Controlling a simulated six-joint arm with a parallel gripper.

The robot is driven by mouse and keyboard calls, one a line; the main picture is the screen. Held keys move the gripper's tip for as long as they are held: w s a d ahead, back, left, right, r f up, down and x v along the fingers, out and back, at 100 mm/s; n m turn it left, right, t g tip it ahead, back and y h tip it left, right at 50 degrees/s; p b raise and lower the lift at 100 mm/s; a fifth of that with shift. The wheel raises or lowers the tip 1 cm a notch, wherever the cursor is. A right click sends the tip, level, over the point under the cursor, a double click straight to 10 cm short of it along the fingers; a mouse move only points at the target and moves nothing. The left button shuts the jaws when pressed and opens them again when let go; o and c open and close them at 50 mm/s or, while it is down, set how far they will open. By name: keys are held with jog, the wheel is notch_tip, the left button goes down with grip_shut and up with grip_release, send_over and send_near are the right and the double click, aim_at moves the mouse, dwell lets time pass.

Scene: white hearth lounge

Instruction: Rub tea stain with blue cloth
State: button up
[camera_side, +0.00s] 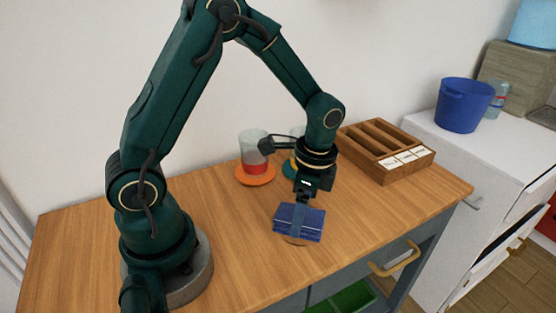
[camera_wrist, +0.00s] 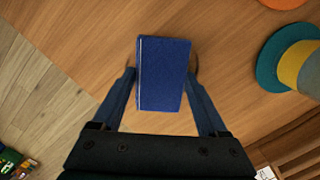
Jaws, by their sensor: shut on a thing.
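The blue cloth (camera_side: 299,224) is a folded block held in my gripper (camera_side: 300,205), near the front edge of the wooden table. In the wrist view the cloth (camera_wrist: 163,75) sits between the two fingers of my gripper (camera_wrist: 163,82), which is shut on it. The tea stain (camera_side: 297,241) shows as a thin brown curve just below the cloth in the side view. A bit of its dark edge (camera_wrist: 194,62) shows beside the cloth in the wrist view. The rest of the stain is hidden under the cloth. I cannot tell whether the cloth touches the tabletop.
A glass with red liquid (camera_side: 254,152) stands on an orange coaster (camera_side: 257,179). A teal coaster (camera_wrist: 269,62) with another cup lies close behind my gripper. A wooden compartment box (camera_side: 400,172) is at the back right. The table (camera_side: 235,220) is clear left of the cloth.

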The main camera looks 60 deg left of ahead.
aim_at(313, 229)
jog(key=shift+d, duration=2)
jog(key=shift+a, duration=4.65)
jog(key=shift+w, duration=0.15)
jog(key=shift+d, duration=4.65)
jog(key=shift+a, duration=4.65)
jog(key=shift+a+r, duration=0.1)
jog(key=shift+a, duration=0.05)
notch_tip(313, 229, up, 8)
